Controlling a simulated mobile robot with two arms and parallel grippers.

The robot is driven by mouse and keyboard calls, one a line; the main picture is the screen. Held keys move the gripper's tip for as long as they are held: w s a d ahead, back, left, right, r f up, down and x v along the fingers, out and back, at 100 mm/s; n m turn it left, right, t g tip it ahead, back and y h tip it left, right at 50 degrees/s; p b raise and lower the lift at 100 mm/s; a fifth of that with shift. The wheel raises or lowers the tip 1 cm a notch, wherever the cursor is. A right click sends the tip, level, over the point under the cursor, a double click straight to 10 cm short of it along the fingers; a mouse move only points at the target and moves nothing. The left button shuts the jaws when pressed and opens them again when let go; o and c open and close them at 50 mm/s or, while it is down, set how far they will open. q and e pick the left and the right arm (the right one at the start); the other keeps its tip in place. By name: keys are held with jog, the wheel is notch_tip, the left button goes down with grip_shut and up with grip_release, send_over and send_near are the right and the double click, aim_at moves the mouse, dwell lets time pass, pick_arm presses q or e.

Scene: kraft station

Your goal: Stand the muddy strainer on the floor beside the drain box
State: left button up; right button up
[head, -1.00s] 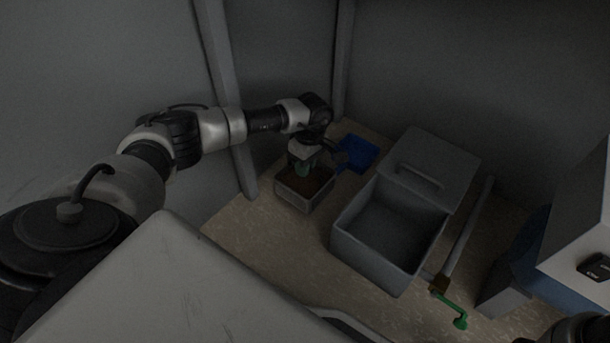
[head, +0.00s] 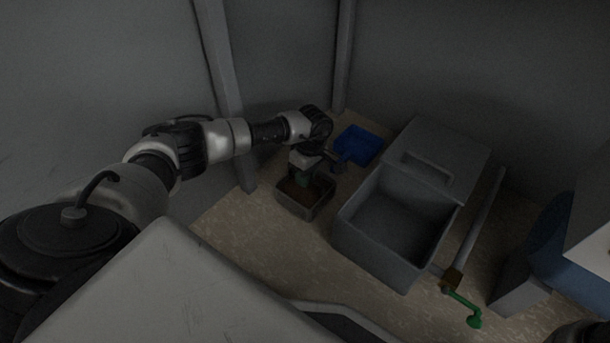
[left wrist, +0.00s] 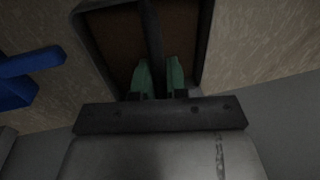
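The muddy strainer (head: 320,205) is a small dark open box with brown mud inside, left of the drain box. It also shows in the left wrist view (left wrist: 96,35), with a dark handle bar (left wrist: 152,35) across it. My left gripper (head: 304,182) is over the strainer. Its green fingertips (left wrist: 159,76) are on both sides of the bar and look closed on it. I cannot tell whether the strainer's bottom touches the floor. The drain box (head: 375,262) is a large grey open box with a raised part at its back. My right gripper is not clearly in view.
A blue dustpan-like thing (head: 358,145) lies behind the strainer, and shows in the left wrist view (left wrist: 18,78). A pipe (head: 476,232) and green lever (head: 464,305) are right of the drain box. A wall post (head: 228,95) stands left. Floor (head: 265,250) is clear in front.

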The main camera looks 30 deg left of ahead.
pick_arm(q)
jog(key=o, duration=0.4)
jog(key=shift+r, duration=0.15)
jog(key=r+p, duration=0.3)
jog(key=r, duration=0.1)
jog(key=w+r+p, duration=0.1)
jog(key=r+p, duration=0.2)
jog(key=w+r+p, duration=0.1)
jog(key=r+p, duration=0.1)
jog(key=r, duration=0.2)
jog(key=shift+w+d+r+p, duration=0.1)
jog(key=shift+w+r+p, duration=0.05)
jog(key=shift+r+p, duration=0.25)
